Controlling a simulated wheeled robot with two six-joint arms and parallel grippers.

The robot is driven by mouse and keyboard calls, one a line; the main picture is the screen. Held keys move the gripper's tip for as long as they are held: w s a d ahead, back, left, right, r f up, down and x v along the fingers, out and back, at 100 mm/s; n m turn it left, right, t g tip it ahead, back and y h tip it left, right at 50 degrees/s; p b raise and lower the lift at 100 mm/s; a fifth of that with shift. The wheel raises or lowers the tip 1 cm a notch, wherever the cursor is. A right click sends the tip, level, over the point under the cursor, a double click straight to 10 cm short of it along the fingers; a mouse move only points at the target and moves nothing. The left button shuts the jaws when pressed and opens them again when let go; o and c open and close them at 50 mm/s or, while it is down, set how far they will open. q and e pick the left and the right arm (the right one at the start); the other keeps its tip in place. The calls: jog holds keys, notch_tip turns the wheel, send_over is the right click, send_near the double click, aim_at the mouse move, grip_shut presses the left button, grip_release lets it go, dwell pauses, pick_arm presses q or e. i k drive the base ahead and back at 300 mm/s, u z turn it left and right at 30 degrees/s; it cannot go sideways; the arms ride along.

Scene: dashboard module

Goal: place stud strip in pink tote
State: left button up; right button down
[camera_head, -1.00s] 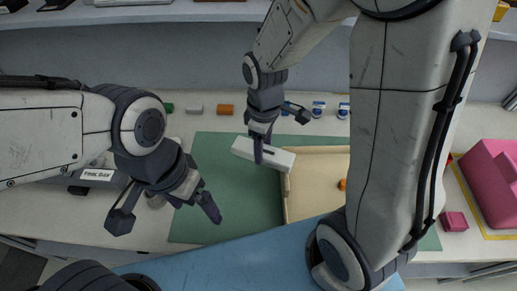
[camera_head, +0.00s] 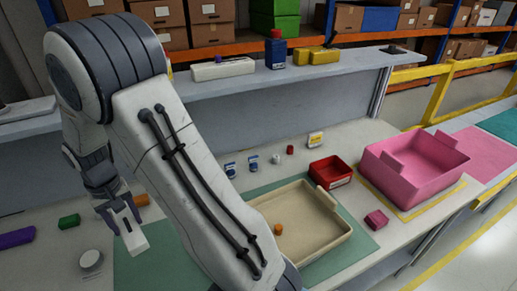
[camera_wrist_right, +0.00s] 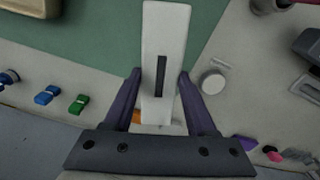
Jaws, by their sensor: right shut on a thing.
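The stud strip is a long white bar with a dark slot in its face. In the head view its white end (camera_head: 134,240) shows below my right gripper (camera_head: 120,213), at the left over the edge of the green mat. In the right wrist view the strip (camera_wrist_right: 168,45) lies between the two fingers of my right gripper (camera_wrist_right: 160,78), which is shut on it. The pink tote (camera_head: 430,177) stands far to the right of the gripper on a yellow-outlined spot; it is open-topped. My left gripper is in neither current view.
A beige tray (camera_head: 338,237) with an orange piece (camera_head: 278,229) sits on the green mat (camera_head: 368,250). A red bin (camera_head: 331,170) and a small pink block (camera_head: 377,218) stand between tray and tote. A raised shelf (camera_head: 270,82) runs behind. My right arm hides mid-table.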

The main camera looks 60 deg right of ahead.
aim_at(408, 176)
jog(key=u, duration=0.1)
jog(key=k, duration=2.3)
jog(key=z, duration=1.75)
jog(key=i, duration=0.85)
jog(key=z, duration=0.05)
